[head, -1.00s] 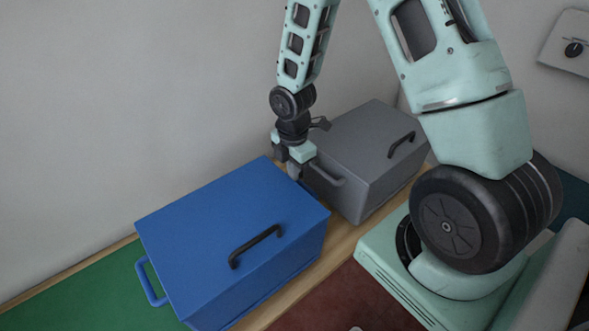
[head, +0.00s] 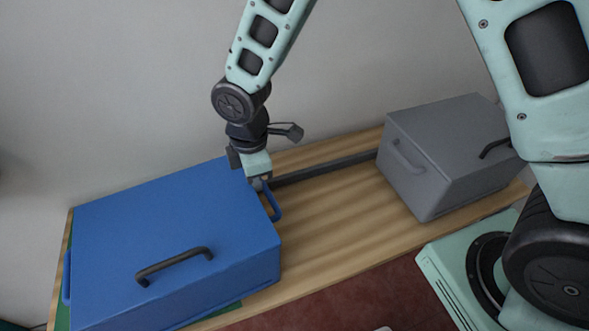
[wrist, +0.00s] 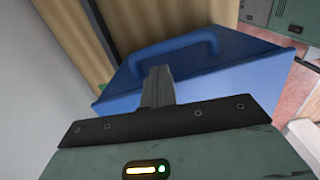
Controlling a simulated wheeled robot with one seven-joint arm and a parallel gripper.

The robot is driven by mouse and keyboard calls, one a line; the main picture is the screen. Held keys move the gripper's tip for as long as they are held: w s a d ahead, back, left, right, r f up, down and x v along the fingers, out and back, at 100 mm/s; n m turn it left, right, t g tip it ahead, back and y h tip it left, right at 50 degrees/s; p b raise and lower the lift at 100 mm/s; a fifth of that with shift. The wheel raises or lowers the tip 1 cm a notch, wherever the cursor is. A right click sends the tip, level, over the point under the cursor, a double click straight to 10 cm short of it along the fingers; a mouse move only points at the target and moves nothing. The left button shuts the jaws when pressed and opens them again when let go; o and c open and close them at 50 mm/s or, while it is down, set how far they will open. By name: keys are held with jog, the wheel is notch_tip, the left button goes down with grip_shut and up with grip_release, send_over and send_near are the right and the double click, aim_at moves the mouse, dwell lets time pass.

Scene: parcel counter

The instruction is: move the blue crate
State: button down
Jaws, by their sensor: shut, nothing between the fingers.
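The blue crate (head: 160,220) stands at the left of the counter in the head view, with a black handle on top and a blue loop handle (head: 272,202) on its right end. My gripper (head: 261,184) is shut and empty at that right end, by the loop handle, low near the crate's top edge. In the wrist view the shut fingers (wrist: 157,84) overlap the blue crate (wrist: 225,75) just beside its loop handle (wrist: 178,46). I cannot tell whether they touch it.
A green mat (head: 232,307) shows in small part under the blue crate. A grey crate (head: 450,150) with handles stands at the right. Bare wooden counter (head: 335,215) lies between the crates. A dark rail (head: 325,168) runs along the back, near the wall.

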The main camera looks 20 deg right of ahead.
aim_at(199, 199)
jog(key=a, duration=0.8)
jog(key=a+b, duration=0.1)
jog(key=a, duration=0.3)
jog(key=shift+s+a, duration=0.25)
jog(key=shift+d, duration=0.15)
